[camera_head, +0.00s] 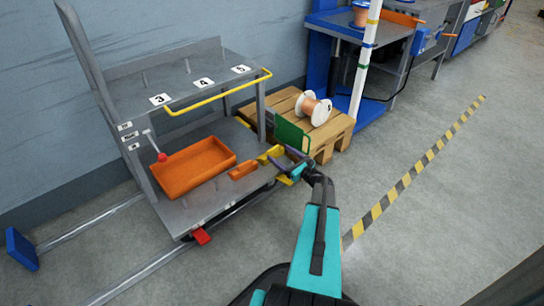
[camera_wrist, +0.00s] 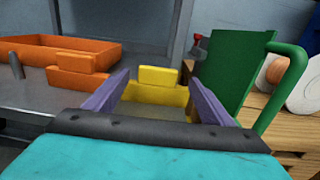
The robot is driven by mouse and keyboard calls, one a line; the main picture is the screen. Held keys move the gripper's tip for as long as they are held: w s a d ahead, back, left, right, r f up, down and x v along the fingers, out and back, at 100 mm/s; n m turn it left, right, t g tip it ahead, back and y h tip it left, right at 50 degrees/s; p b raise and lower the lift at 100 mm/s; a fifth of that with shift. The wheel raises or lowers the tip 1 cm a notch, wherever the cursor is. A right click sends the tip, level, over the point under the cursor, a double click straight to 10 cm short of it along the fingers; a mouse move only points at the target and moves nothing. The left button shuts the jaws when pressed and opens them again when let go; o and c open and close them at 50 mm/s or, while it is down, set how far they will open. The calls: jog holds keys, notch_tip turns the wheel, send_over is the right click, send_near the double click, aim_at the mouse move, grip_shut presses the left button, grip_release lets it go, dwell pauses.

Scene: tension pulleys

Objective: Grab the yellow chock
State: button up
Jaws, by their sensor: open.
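The yellow chock (camera_wrist: 157,88) is a stepped block at the right end of the cart's lower shelf. In the wrist view it shows between the two purple fingers of my gripper (camera_wrist: 155,96), which are spread apart. I cannot tell whether either finger touches it. In the head view my gripper (camera_head: 292,165) reaches the cart's right edge, with the yellow chock (camera_head: 272,153) just beyond it, partly hidden by the fingers.
An orange chock (camera_head: 243,170) and an orange tray (camera_head: 195,167) sit left on the cart shelf (camera_head: 210,203). A green panel with a handle (camera_wrist: 232,70) stands close right, before a wooden pallet (camera_head: 335,132) bearing a spool (camera_head: 313,108). Floor at right is clear.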

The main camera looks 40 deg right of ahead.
aim_at(274, 150)
jog(key=shift+w, duration=0.1)
jog(key=shift+w+a+f+b, duration=0.1)
jog(key=shift+w+f+b, duration=0.05)
jog(key=shift+w+b, duration=1.45)
jog(key=shift+w, duration=0.9)
jog(key=shift+r, duration=0.2)
jog(key=c, duration=1.3)
